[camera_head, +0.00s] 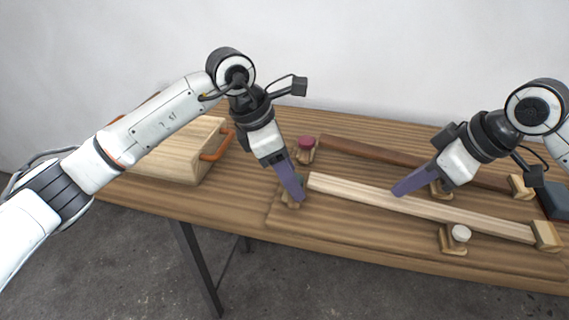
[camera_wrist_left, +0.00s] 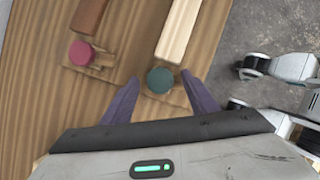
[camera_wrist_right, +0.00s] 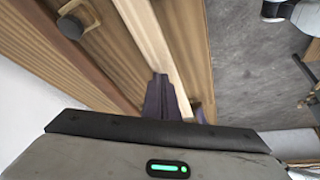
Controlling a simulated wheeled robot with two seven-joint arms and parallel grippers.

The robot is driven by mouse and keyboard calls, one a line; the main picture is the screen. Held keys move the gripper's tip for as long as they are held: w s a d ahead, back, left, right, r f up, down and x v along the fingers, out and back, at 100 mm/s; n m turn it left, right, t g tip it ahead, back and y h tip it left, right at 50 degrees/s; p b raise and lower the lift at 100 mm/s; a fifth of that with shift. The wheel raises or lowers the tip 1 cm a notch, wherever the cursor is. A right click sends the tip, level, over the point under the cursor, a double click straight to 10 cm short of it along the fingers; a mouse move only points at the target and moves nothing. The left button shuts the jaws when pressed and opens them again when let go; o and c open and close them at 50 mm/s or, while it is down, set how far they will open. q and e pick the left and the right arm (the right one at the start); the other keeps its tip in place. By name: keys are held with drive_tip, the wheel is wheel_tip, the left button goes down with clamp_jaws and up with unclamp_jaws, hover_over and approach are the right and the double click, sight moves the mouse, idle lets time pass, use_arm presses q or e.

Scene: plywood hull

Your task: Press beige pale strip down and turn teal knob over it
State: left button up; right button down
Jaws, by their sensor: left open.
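The pale strip (camera_head: 420,205) lies along the bench's front side, its right end at a wooden block (camera_head: 545,236). The teal knob (camera_wrist_left: 160,80) sits on a small wooden base by the strip's left end; in the head view my left gripper mostly hides it. My left gripper (camera_head: 297,197) is open, pointing down, with a finger on each side of the knob in the left wrist view; contact is unclear. My right gripper (camera_head: 398,191) looks shut, its fingertips (camera_wrist_right: 160,78) at the pale strip's top, along its middle. Whether they touch cannot be told.
A brown strip (camera_head: 370,150) lies behind, with a red knob (camera_head: 306,142) at its left end. A white knob (camera_head: 461,233) stands in front of the pale strip. A dark knob (camera_wrist_right: 72,26) is near my right gripper. A wooden case (camera_head: 170,160) is at left.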

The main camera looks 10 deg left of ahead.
use_arm(q)
drive_tip(key=shift+c, duration=0.2)
drive_tip(key=c, duration=1.1)
use_arm(e)
drive_tip(key=shift+f, duration=0.15)
